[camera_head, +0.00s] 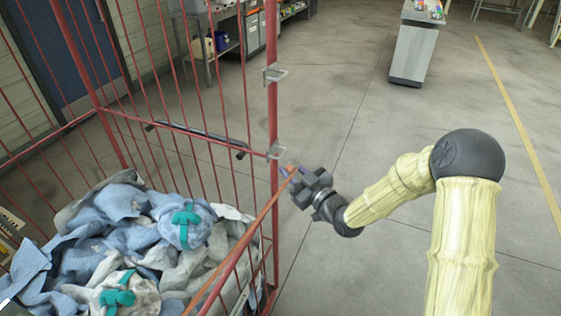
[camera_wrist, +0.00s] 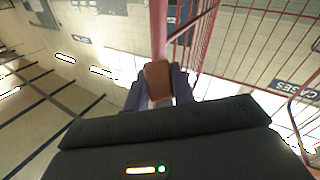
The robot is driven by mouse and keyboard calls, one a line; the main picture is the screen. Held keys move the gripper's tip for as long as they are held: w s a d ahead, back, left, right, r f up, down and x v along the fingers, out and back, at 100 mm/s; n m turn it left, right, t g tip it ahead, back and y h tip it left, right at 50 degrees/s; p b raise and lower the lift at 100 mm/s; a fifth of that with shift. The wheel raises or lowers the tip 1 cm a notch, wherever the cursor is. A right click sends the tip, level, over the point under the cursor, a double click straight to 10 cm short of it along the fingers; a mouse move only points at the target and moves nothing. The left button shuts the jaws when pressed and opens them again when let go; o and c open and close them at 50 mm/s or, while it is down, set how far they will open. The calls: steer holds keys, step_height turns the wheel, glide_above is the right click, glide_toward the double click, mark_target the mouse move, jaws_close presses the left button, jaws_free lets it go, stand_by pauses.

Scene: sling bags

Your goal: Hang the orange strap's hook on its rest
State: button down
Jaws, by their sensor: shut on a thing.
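The orange strap (camera_head: 240,242) runs from the lower edge of the head view up to my gripper (camera_head: 291,175), along the red cage's front side. My gripper is shut on the strap's hook end. In the wrist view, an orange-brown block (camera_wrist: 158,78), the strap's end, sits between the two purple fingers. Its hook shape cannot be made out. Two grey metal brackets, an upper one (camera_head: 275,75) and a lower one (camera_head: 276,152), sit on the cage's corner post. The gripper is just below and right of the lower bracket in the picture. Contact between hook and bracket cannot be told.
The red wire cage (camera_head: 273,115) holds blue and grey cloth bundles (camera_head: 105,225), some with teal straps. A dark bar (camera_head: 200,135) shows behind its wires. A grey cabinet (camera_head: 408,50) stands far back. The floor right of the cage is clear.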

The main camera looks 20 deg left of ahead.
steer(key=shift+s+d+f+b, duration=0.2)
steer(key=shift+d+f+b, duration=0.1)
steer(key=shift+d, duration=0.2)
steer(key=shift+s+d+f+b, duration=0.25)
steer(key=shift+d+b, duration=0.05)
steer(key=shift+d, duration=0.25)
steer(key=shift+s+d+f+b, duration=0.2)
steer(key=shift+d+f+b, duration=0.1)
steer(key=shift+d, duration=0.2)
steer(key=w+d+f+m+t+h, duration=0.3)
steer(key=d+f, duration=0.6)
steer(key=s+d+f+m+t+h, duration=0.3)
steer(key=d+f+h, duration=0.3)
steer(key=d+f, duration=0.3)
steer(key=s+d+f+m+t+h, duration=0.2)
steer(key=s+d+f+m+h, duration=0.2)
steer(key=d+f+h, duration=0.3)
steer(key=d+f+m, duration=0.1)
steer(key=d+f, duration=0.2)
steer(key=d, duration=0.2)
steer(key=shift+d+m+t, duration=0.15)
steer(key=shift+m+t, duration=0.15)
steer(key=shift+t, duration=0.1)
